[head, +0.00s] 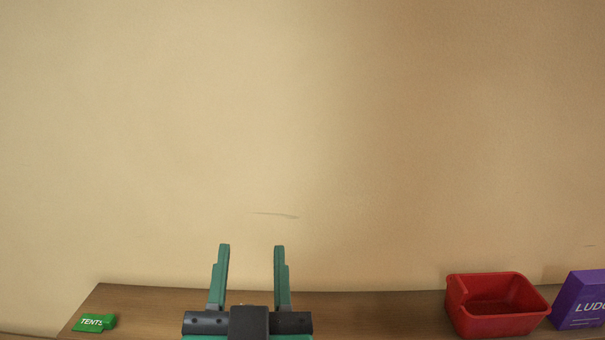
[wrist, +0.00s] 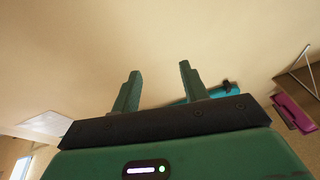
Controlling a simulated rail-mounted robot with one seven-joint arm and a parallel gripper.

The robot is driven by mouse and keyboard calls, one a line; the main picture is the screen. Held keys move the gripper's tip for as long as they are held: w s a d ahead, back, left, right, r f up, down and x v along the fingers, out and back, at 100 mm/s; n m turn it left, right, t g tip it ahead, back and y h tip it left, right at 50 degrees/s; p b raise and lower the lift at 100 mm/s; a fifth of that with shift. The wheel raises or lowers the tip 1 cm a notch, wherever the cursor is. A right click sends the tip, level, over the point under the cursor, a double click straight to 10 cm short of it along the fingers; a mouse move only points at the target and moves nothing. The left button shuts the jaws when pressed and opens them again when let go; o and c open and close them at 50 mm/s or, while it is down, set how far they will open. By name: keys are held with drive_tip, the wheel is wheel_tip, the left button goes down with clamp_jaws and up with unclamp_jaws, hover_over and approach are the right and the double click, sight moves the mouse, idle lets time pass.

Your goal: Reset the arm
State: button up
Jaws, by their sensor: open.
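My gripper (head: 251,250) shows at the bottom of the head view, left of centre. Its two green fingers stand upright and apart, with nothing between them. In the wrist view my gripper (wrist: 158,75) is also open, and plain beige wall shows between the fingertips. A teal object (wrist: 212,92) shows partly behind the gripper in the wrist view; most of it is hidden and I cannot tell what it is.
A brown wooden shelf (head: 375,308) runs along the bottom. On it are a green box marked TENTS (head: 95,322), a red open bin (head: 497,312) that looks empty, and a purple LUDO box (head: 582,300). A magenta item (wrist: 293,113) lies at right in the wrist view.

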drive_tip(key=s+d+r+t+h, duration=0.35)
drive_tip(key=s+d+r, duration=0.35)
drive_tip(key=s+r, duration=0.35)
wheel_tip(320, 180, up, 22)
drive_tip(key=w+a+y+p, duration=0.1)
drive_tip(key=p, duration=2.2)
drive_tip(key=shift+w+r+y, duration=0.15)
drive_tip(key=shift+w+y, duration=0.05)
drive_tip(key=shift+y, duration=0.15)
drive_tip(key=shift+t, duration=0.25)
drive_tip(key=shift+c, duration=0.2)
